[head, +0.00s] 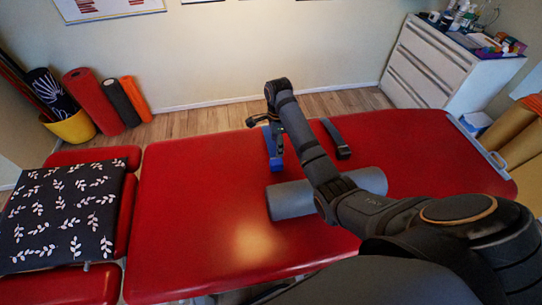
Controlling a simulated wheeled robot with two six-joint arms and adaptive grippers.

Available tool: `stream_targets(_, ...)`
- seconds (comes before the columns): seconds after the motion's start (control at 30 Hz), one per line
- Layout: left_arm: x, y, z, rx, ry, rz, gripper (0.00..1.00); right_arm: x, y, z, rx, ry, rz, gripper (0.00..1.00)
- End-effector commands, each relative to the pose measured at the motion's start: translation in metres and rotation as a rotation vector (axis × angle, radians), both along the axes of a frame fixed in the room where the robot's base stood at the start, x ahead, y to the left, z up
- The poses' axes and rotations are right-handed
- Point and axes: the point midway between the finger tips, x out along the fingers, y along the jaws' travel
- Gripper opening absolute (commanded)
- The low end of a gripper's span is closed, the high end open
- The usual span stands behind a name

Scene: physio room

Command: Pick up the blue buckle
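A blue strap-like piece (270,150), which I take to be the blue buckle, lies on the red treatment table (190,205) near its far edge. My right arm reaches in from the lower right across the table. Its gripper (272,134) points down at the far end of the blue piece and partly covers it. Dark finger parts show to the left of and over the blue piece. I cannot tell whether they touch it or are shut on it. My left gripper is not in view.
A grey roll (290,200) lies across the table under my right arm. A dark strap (336,138) lies right of the blue piece. A patterned black cushion (65,215) is at the left. A white drawer cabinet (432,62) stands behind right.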

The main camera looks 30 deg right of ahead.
Motion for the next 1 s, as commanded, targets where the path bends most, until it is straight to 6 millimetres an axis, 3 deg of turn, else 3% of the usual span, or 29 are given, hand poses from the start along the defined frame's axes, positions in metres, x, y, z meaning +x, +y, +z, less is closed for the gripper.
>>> stream_targets(0.1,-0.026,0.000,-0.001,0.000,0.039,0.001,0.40,-0.001,0.000,-0.018,0.000,0.005,0.000,0.64)
stream_targets(0.23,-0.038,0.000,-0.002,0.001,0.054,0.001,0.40,-0.001,0.001,-0.040,0.001,0.004,0.000,0.64)
stream_targets(0.37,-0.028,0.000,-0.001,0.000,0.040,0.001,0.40,-0.001,0.001,-0.051,0.001,0.002,0.000,0.64)
stream_targets(0.57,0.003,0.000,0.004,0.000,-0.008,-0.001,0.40,-0.003,0.002,-0.062,0.001,0.005,0.000,0.64)
stream_targets(0.8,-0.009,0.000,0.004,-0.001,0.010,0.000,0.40,-0.005,0.004,-0.100,0.001,0.002,0.000,0.64)
stream_targets(1.0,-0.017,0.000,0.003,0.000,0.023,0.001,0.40,-0.005,0.004,-0.104,0.000,0.001,0.000,0.64)
